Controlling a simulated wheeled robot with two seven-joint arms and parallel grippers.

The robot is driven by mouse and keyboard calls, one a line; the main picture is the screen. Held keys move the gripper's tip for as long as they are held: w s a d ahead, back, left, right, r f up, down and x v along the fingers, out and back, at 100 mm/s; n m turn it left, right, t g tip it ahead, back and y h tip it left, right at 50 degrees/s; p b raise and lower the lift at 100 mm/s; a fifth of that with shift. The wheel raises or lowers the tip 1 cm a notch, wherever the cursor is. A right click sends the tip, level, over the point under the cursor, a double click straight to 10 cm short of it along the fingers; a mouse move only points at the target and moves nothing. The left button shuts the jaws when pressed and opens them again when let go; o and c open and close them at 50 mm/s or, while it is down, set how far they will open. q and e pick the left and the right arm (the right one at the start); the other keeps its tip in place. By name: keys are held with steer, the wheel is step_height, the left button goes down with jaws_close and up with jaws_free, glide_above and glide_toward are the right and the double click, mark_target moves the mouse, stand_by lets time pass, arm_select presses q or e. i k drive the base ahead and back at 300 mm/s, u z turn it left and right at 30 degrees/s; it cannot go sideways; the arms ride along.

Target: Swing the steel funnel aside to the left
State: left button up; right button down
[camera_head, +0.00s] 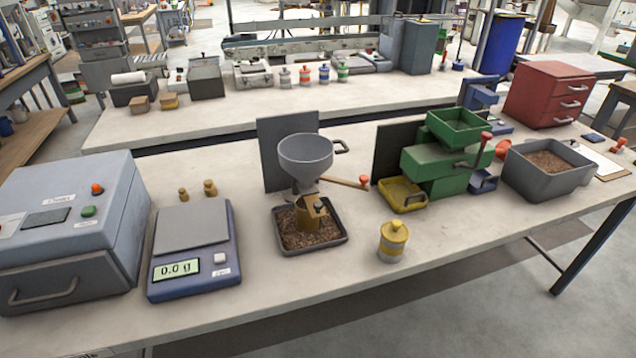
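The steel funnel (305,155) is a grey cone with a wide open top. It stands at the middle of the bench, above a brass-coloured cylinder (311,213) that rises from a dark tray (339,238) of brown pellets. A thin brown lever (345,181) with an orange knob reaches right from below the funnel. Neither of my grippers shows in the head view.
Left of the funnel are two small brass weights (210,188), a blue scale (193,287) reading 0.0 g and a large grey-blue machine (121,220). Bare bench lies in front.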

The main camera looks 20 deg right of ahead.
mark_target(305, 156)
steer(key=k, duration=0.4)
steer(key=z, duration=1.65)
steer(key=i, duration=0.9)
steer(key=u, duration=0.65)
steer(key=k, duration=0.6)
steer(key=u, duration=1.05)
steer(key=i, duration=0.5)
